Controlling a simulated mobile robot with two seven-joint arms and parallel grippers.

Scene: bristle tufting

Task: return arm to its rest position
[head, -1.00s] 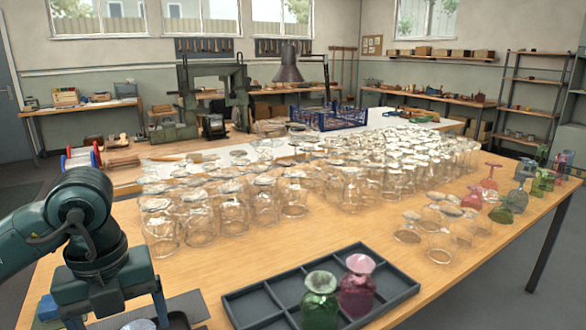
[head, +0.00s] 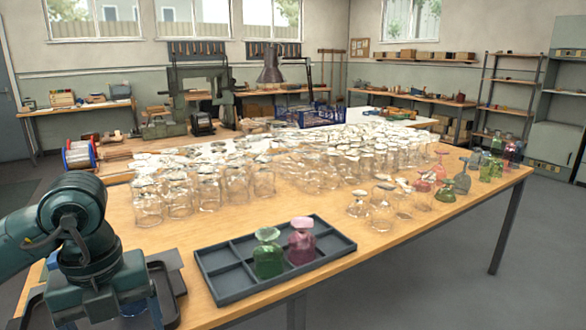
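My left arm comes in from the left edge and bends down over the near left corner of the wooden table (head: 345,225). My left gripper (head: 108,318) points down at the bottom left. Its fingers stand apart and nothing shows held between them. The fingertips are cut off by the bottom edge. It is over or in front of a dark tray (head: 167,262), which it partly hides. My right arm and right gripper are not in view.
A grey divided tray (head: 222,289) holds a green glass (head: 268,256) and a pink glass (head: 302,241), right of my gripper. Many clear glasses (head: 236,184) crowd the table behind. Coloured glasses (head: 490,167) stand at the right end.

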